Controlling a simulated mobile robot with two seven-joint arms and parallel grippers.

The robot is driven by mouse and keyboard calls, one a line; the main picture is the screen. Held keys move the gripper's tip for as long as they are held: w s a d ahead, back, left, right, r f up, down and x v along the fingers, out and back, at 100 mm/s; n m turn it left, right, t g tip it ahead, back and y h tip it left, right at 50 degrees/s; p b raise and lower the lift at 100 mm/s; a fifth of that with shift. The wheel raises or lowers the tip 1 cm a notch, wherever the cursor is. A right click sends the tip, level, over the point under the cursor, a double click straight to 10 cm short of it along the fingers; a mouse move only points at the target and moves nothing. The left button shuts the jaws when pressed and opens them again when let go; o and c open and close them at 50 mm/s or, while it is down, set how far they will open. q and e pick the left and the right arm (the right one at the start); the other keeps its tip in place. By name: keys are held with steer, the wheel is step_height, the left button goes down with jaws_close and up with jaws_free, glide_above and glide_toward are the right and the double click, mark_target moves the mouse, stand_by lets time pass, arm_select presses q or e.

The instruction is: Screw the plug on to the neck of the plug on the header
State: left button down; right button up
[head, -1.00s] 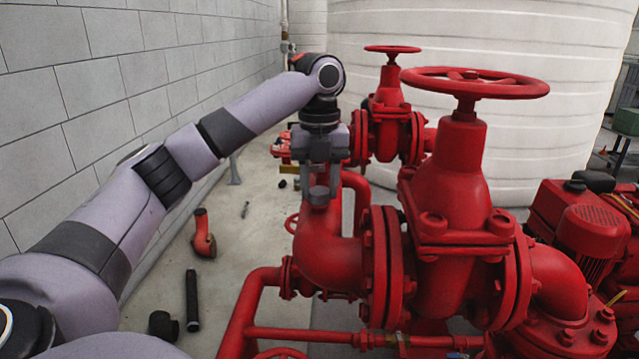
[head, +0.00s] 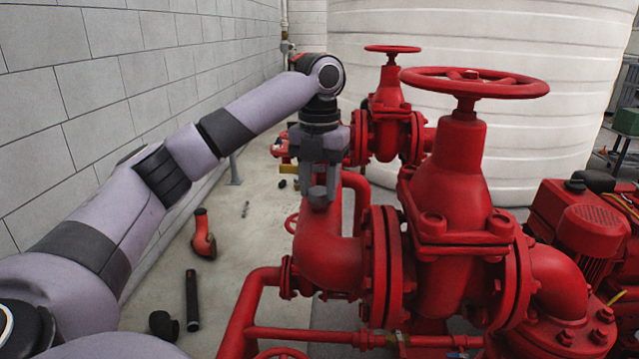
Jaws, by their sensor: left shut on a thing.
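My left gripper (head: 319,186) points down above the red header elbow (head: 328,250), left of the large valve. It is shut on a small grey plug (head: 318,194), which shows at the fingertips. The plug is at the top of the red elbow. The neck is hidden behind the plug and fingers, so I cannot tell whether they touch. My right gripper is not in view.
A large red gate valve (head: 452,190) with a handwheel (head: 474,83) stands close on the right. A second valve (head: 388,115) is behind. A red elbow piece (head: 203,235) and a black tube (head: 192,300) lie on the floor.

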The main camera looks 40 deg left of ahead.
arm_select(q)
steer(key=m, duration=0.3)
steer(key=shift+s+a+m, duration=0.1)
steer(key=shift+m, duration=0.2)
steer(key=c, duration=0.5)
jaws_free()
steer(key=shift+c, duration=0.2)
steer(key=shift+r, duration=3.55)
